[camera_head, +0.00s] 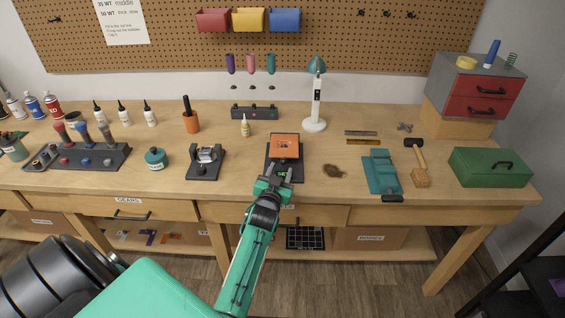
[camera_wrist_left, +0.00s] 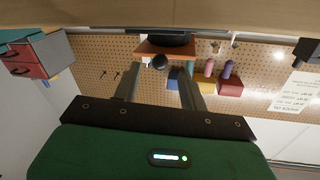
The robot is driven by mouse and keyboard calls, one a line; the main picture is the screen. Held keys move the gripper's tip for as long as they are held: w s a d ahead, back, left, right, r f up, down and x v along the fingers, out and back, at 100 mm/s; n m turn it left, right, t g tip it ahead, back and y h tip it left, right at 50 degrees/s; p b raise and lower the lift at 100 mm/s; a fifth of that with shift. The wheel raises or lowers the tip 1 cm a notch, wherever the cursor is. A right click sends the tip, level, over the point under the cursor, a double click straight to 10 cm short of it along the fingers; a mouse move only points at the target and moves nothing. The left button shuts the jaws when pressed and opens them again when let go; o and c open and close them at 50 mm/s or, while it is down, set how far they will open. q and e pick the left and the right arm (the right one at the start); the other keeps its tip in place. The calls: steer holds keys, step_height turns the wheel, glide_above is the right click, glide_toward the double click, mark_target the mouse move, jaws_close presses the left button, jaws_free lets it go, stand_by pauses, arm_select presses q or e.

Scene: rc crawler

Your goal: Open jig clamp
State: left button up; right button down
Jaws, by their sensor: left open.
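A dark jig with an orange plate (camera_head: 284,147) stands on the workbench, in front of my left gripper (camera_head: 277,175). I cannot tell for sure which part is its clamp. In the left wrist view the orange plate (camera_wrist_left: 150,49) shows edge-on, with a round dark knob (camera_wrist_left: 160,62) beside it. The two fingers of my left gripper (camera_wrist_left: 160,74) are apart, and the knob appears between their tips. Nothing is held, and I cannot tell whether the fingers touch the jig. My left gripper hides the jig's front part. My right gripper is not in view.
A black fixture with a metal part (camera_head: 206,156) stands left of the jig. A white lamp (camera_head: 316,98) is behind right, and a small bottle (camera_head: 245,127) behind left.

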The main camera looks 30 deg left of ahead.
mark_target(283, 164)
arm_select(q)
steer(key=shift+x, duration=1.8)
steer(key=shift+c, duration=0.2)
jaws_close()
